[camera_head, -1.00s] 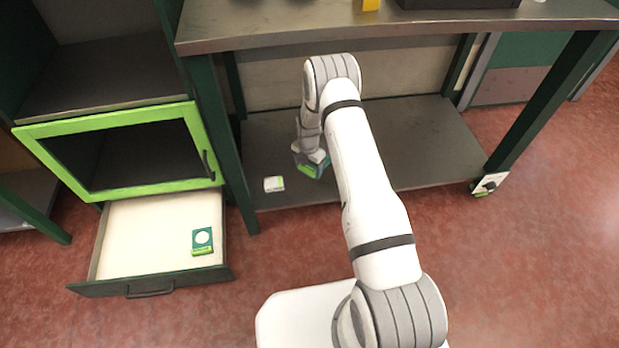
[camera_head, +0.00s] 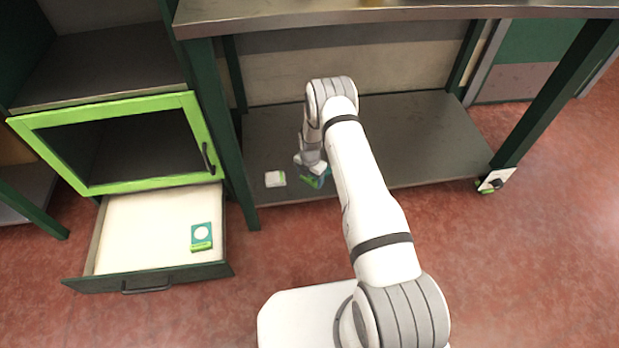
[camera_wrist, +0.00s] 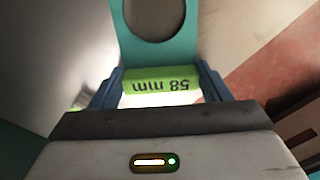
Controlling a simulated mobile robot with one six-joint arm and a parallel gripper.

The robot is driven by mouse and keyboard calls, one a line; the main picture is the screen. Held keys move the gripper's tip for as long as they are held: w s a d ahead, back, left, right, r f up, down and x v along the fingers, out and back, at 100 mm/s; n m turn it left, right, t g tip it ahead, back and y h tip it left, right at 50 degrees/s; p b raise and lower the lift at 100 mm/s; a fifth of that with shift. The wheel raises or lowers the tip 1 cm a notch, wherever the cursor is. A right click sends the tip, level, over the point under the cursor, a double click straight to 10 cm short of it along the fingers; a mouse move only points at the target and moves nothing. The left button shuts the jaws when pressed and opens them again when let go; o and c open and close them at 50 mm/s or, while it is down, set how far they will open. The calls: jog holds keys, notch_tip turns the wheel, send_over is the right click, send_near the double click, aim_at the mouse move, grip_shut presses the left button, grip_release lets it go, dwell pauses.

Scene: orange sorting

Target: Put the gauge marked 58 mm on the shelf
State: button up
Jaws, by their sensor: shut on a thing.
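The gauge marked 58 mm (camera_wrist: 160,84) is teal with a round hole and a lime-green end; its label reads upside down in the wrist view. My gripper (camera_wrist: 160,92) is shut on its green end, one finger on each side. In the head view my gripper (camera_head: 316,172) is low over the front part of the low shelf (camera_head: 420,140) under the bench, with the gauge (camera_head: 317,182) partly hidden below it. I cannot tell whether the gauge touches the shelf.
A small white and green block (camera_head: 275,179) lies on the shelf just left of my gripper. Another teal gauge (camera_head: 202,236) lies in the open drawer (camera_head: 130,255). A green-framed cabinet door (camera_head: 110,105) stands above it. The shelf's right half is clear; the bench top (camera_head: 400,14) overhangs it.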

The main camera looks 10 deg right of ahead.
jog(key=o, duration=1)
jog(key=shift+f, duration=0.1)
jog(key=shift+c, duration=0.2)
notch_tip(320, 180, up, 12)
jog(key=p, duration=0.4)
jog(key=shift+r, duration=0.2)
jog(key=shift+f, duration=0.1)
